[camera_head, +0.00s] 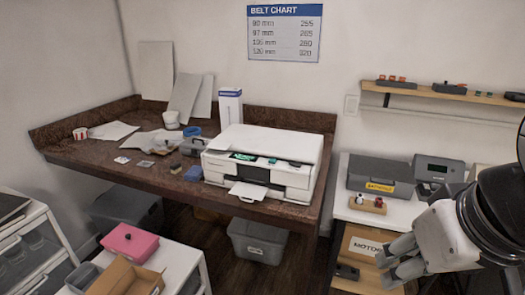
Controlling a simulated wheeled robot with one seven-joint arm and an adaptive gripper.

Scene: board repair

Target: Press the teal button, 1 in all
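The white printer-like machine (265,150) stands on the brown desk at the middle of the view. A bright green-teal patch (243,156) shows in its dark front recess, and a small teal spot (272,161) lies to its right. They are too small to tell which is a button. My gripper (395,262) is at the lower right, in front of the white side table and well apart from the machine. Its grey fingers point left; nothing clear shows between them, and I cannot tell how far apart they are.
The brown desk (110,178) holds papers, cups and small boxes. The right table has a grey toolbox (380,176) and a wooden block with knobs (368,204). A wall shelf (440,94) carries small switch boxes. A pink box (130,244) and open carton (125,279) stand lower left.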

